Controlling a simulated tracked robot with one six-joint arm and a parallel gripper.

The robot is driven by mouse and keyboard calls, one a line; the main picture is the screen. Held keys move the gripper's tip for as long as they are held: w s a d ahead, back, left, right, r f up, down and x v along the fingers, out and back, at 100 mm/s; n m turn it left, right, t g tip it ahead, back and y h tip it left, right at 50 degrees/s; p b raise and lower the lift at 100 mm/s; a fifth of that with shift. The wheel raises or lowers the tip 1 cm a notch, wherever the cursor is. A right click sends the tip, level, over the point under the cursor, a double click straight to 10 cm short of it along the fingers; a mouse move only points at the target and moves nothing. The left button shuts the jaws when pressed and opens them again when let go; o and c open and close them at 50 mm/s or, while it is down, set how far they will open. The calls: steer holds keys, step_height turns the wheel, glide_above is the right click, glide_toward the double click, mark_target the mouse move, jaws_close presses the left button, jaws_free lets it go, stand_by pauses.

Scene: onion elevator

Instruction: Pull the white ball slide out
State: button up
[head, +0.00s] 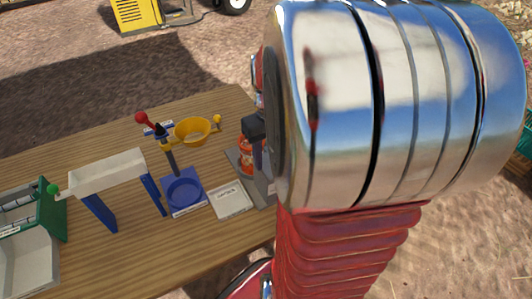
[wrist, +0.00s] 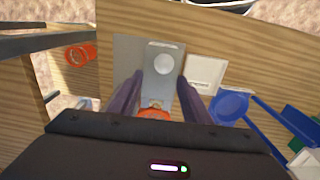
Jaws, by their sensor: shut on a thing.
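My gripper (wrist: 160,78) is shut with its two dark fingers on either side of a narrow grey block (wrist: 160,88). A pale round spot (wrist: 163,63) shows on the block just beyond the fingertips; I cannot tell whether it is the white ball or a flat mark. An orange-red object (wrist: 155,112) shows low between the fingers, mostly hidden by my gripper. In the head view a dark finger of my gripper (head: 255,128) stands over a grey stand (head: 262,190), beside an orange-red object (head: 246,155). My arm hides much of the stand.
A pale square plate (head: 232,203) lies left of the stand. Bare wooden table (head: 130,265) shows in front.

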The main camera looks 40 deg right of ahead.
steer(key=shift+s+a, duration=0.1)
steer(key=shift+s, duration=0.2)
steer(key=o, duration=1.1)
steer(key=shift+o, duration=0.2)
steer(key=shift+s+r, duration=0.1)
steer(key=shift+r, duration=2.9)
